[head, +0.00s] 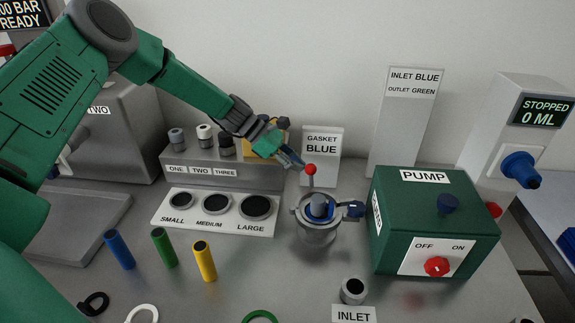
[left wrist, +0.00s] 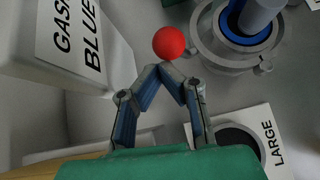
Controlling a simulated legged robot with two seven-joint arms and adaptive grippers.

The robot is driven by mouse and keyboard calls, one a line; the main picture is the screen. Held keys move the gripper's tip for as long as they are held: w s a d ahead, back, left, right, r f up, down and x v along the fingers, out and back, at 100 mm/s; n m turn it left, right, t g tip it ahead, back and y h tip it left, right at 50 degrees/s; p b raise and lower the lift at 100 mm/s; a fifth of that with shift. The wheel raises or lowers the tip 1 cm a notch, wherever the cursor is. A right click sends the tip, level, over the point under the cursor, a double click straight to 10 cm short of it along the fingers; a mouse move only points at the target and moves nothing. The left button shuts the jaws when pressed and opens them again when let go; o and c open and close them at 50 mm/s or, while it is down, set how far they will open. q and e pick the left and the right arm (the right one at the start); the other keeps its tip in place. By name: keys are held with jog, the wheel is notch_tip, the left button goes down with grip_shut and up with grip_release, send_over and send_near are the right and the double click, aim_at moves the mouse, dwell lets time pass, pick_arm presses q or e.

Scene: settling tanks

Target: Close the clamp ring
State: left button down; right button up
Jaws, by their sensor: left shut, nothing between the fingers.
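The clamp ring (head: 300,213) sits around the top of a grey metal housing (head: 317,236), with a blue gasket and a grey cylinder inside it. A lever with a red ball knob (head: 310,169) stands up at the ring's back side. In the left wrist view the red knob (left wrist: 168,43) is just beyond my fingertips, and part of the ring (left wrist: 212,45) shows to its right. My left gripper (head: 299,162) is shut and empty, close to the left of the knob; I cannot tell whether they touch. Its fingertips (left wrist: 164,71) meet in the left wrist view. My right gripper is not in view.
A green pump box (head: 432,222) stands right of the housing. A white gasket-size board (head: 215,226) lies to the left, before a rack with several cylinders. A "GASKET BLUE" sign (head: 321,157) stands behind the knob. Coloured tubes and an inlet fitting (head: 352,291) are in front.

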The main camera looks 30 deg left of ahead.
aim_at(311, 166)
pick_arm(q)
jog(key=shift+w+d, duration=0.2)
jog(key=shift+d, duration=0.65)
jog(key=shift+w+d, duration=0.2)
jog(key=shift+d, duration=0.6)
jog(key=shift+r, duration=0.1)
jog(key=v, duration=1.2)
jog(key=shift+a, duration=0.15)
jog(key=shift+w, duration=0.1)
